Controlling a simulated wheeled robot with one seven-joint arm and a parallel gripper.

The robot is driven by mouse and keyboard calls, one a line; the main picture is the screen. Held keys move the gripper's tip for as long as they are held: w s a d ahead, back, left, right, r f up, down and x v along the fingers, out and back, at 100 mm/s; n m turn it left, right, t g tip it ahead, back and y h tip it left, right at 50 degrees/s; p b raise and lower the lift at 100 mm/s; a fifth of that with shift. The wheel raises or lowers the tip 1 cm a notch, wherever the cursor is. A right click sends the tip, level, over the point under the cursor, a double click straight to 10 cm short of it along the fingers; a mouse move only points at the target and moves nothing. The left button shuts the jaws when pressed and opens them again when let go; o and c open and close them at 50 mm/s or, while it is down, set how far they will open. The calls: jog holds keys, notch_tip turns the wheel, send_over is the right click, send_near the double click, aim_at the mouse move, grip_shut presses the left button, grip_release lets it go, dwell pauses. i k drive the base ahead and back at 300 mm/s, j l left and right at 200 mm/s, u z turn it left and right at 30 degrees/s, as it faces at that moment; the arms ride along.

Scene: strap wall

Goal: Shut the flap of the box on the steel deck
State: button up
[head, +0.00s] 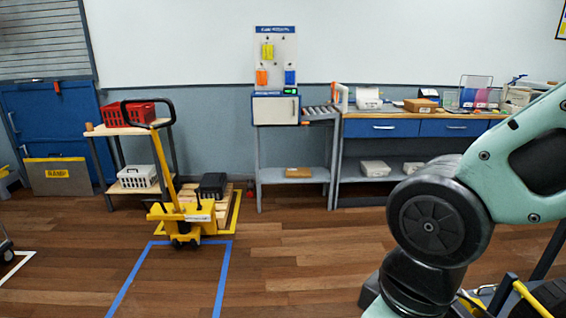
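A pale box (272,111) with blue edges and a small green display stands on the grey steel stand (312,178) against the back wall. Its front panel has a dark upright handle at the right and looks closed, but it is too small to be sure. A brown carton (421,105) lies on the wood-topped bench to the right. I cannot tell which of these is the box with the flap, and no raised flap shows clearly. My arm fills the right side of the view, far in front of the stand. My gripper is not in view.
A yellow pallet truck (182,215) stands left of centre beside a rack with a red crate (128,114). A blue-drawer bench (395,128) adjoins the stand's right. The wooden floor (290,250) before the stand is clear. Blue tape (222,280) marks the floor.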

aim_at(366, 92)
jog(key=i, duration=2)
